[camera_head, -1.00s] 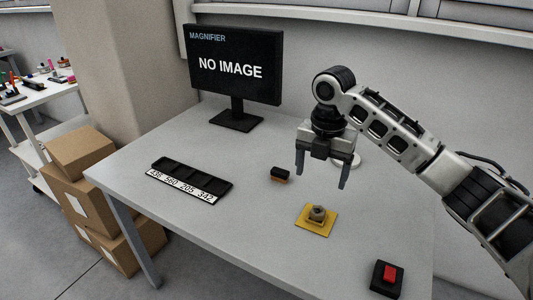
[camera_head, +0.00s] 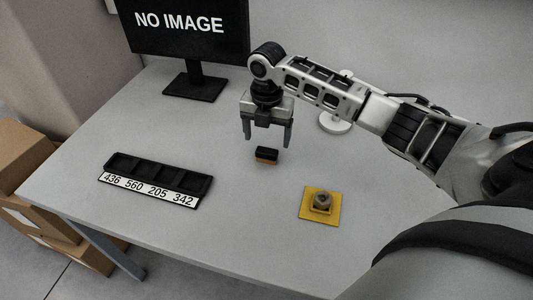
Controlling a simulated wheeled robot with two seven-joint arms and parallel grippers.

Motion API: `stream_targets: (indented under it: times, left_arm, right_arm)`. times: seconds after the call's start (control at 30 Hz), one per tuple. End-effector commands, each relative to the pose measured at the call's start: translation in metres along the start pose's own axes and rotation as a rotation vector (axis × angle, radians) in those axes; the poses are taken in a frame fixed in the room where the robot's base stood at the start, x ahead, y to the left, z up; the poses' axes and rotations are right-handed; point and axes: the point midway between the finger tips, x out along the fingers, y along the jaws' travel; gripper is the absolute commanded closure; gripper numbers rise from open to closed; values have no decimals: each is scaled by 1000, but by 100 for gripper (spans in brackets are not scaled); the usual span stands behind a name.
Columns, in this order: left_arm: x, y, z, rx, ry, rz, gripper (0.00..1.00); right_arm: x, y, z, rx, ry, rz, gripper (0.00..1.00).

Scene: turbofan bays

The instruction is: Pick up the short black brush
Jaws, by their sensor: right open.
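The short black brush (camera_head: 266,154) lies on the grey table, a small black block with an orange-brown lower edge. My right gripper (camera_head: 267,141) points down with its two fingers apart, and it is empty. Its fingertips appear just above and behind the brush, one on either side of it in the picture. I cannot tell the exact height gap. My left gripper is not in view.
A black tray with numbered slots (camera_head: 157,179) lies to the left. A yellow plate with a round metal part (camera_head: 321,205) is at the right front. A monitor (camera_head: 188,38) and a white round-based stand (camera_head: 336,122) are behind. The table (camera_head: 230,228) between is clear.

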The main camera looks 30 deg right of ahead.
Motion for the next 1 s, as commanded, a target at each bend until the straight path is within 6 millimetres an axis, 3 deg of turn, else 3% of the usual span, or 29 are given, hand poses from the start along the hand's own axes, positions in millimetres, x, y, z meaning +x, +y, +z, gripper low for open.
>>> stream_targets:
  times: [0.23, 0.5, 0.77, 0.8, 0.97, 1.0]
  left_arm:
    - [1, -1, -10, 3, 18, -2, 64]
    - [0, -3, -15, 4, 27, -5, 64]
    - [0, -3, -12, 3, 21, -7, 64]
    - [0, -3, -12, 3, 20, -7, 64]
    - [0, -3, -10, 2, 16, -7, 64]
    - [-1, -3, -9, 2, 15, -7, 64]
  right_arm:
    - [19, -1, -1, 1, 1, -2, 22]
    - [56, -2, -2, 2, 1, -2, 22]
    - [61, -1, -1, 0, -2, 0, 22]
    - [61, -1, -2, 0, -2, 0, 25]
    - [60, -1, -2, 0, -2, 0, 69]
    - [60, -1, -2, 0, -2, 0, 70]
